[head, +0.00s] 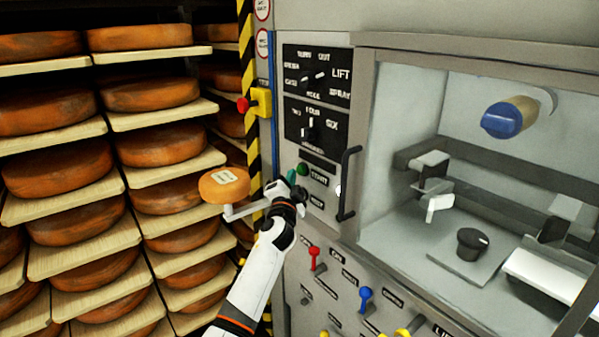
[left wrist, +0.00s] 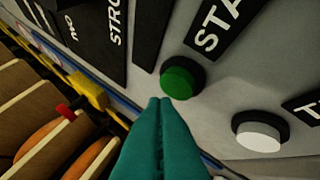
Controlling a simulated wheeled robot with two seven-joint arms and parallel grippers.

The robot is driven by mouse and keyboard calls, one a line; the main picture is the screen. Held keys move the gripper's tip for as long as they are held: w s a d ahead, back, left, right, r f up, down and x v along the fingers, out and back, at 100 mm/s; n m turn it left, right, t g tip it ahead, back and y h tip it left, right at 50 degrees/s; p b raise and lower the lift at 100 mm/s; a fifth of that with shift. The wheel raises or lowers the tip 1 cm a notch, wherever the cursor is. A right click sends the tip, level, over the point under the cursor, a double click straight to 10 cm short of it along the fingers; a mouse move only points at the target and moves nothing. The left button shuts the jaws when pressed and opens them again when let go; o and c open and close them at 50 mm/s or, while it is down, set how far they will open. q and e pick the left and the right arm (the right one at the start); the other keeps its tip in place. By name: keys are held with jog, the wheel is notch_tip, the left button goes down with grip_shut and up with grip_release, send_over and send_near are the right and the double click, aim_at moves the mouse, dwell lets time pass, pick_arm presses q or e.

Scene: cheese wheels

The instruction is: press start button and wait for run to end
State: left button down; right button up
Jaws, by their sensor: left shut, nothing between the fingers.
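The green start button (head: 302,169) sits on the grey machine panel, left of its START label. In the left wrist view the green button (left wrist: 181,81) has a black collar and appears close ahead of my fingertips. My left gripper (head: 291,177) is shut and empty, with its teal fingers just below and left of the button. In the left wrist view the closed fingertips (left wrist: 160,102) appear just under the button; I cannot tell whether they touch it. My right gripper is not in view.
A white button (left wrist: 258,133) lies to the right of the green one. A black handle (head: 347,183) stands right of the panel. A yellow box with a red button (head: 260,102) is at the left post. Shelves of cheese wheels (head: 155,92) fill the left. Red (head: 314,253) and blue (head: 365,294) levers are below.

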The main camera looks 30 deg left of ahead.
pick_arm(q)
jog(key=shift+w+d, duration=0.2)
jog(key=shift+w, duration=0.1)
